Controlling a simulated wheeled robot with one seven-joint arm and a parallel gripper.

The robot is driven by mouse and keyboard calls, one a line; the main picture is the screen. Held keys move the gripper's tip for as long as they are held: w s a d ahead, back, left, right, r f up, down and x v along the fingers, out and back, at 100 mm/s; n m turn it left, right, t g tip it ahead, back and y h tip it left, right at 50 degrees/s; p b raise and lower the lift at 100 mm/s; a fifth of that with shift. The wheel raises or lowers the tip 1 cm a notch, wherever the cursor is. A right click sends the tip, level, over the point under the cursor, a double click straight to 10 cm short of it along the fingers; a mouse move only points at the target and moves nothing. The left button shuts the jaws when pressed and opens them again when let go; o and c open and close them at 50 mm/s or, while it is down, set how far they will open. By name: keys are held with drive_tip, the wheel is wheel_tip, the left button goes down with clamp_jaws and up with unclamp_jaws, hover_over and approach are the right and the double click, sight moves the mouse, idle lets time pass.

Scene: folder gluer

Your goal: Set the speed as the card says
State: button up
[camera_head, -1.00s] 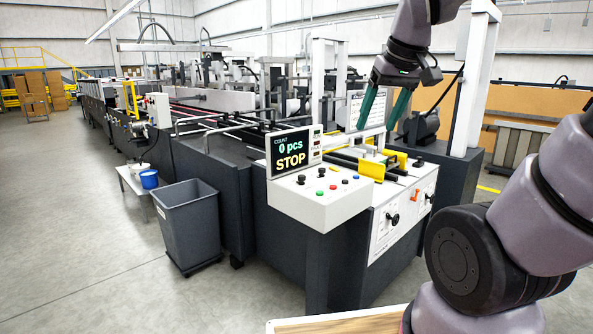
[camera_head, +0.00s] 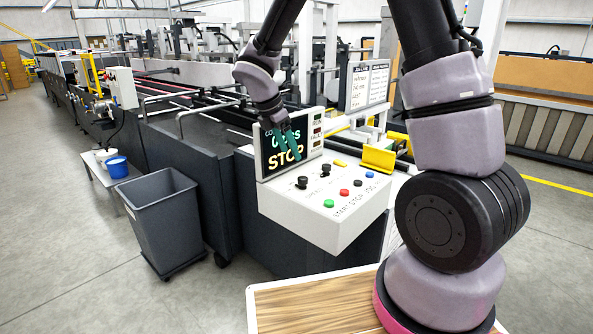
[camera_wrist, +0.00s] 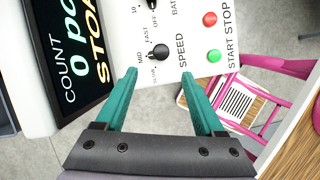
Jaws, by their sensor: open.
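The speed knob (camera_head: 303,182) is a black knob on the white sloped control panel (camera_head: 322,230). In the wrist view the speed knob (camera_wrist: 158,52) is marked SLOW, MID and FAST; I cannot firmly tell its setting. My gripper (camera_head: 291,155) is open and empty, its teal fingers in front of the display in the head view. In the wrist view my gripper (camera_wrist: 159,75) has its fingertips to either side of the knob's line, apart from the knob. A card (camera_head: 370,84) with text stands behind the panel, too small to read surely.
The display (camera_head: 266,165) reads STOP, with a 0 count. A second knob (camera_head: 325,170), green button (camera_head: 329,203) and red button (camera_head: 344,192) are close by. A grey bin (camera_head: 163,220) stands left. A wooden-topped table (camera_head: 300,300) is in front.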

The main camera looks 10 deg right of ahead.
sight(302, 177)
drive_tip(key=x, duration=1)
drive_tip(key=shift+d+f, duration=0.1)
drive_tip(key=shift+f, duration=0.05)
clamp_jaws()
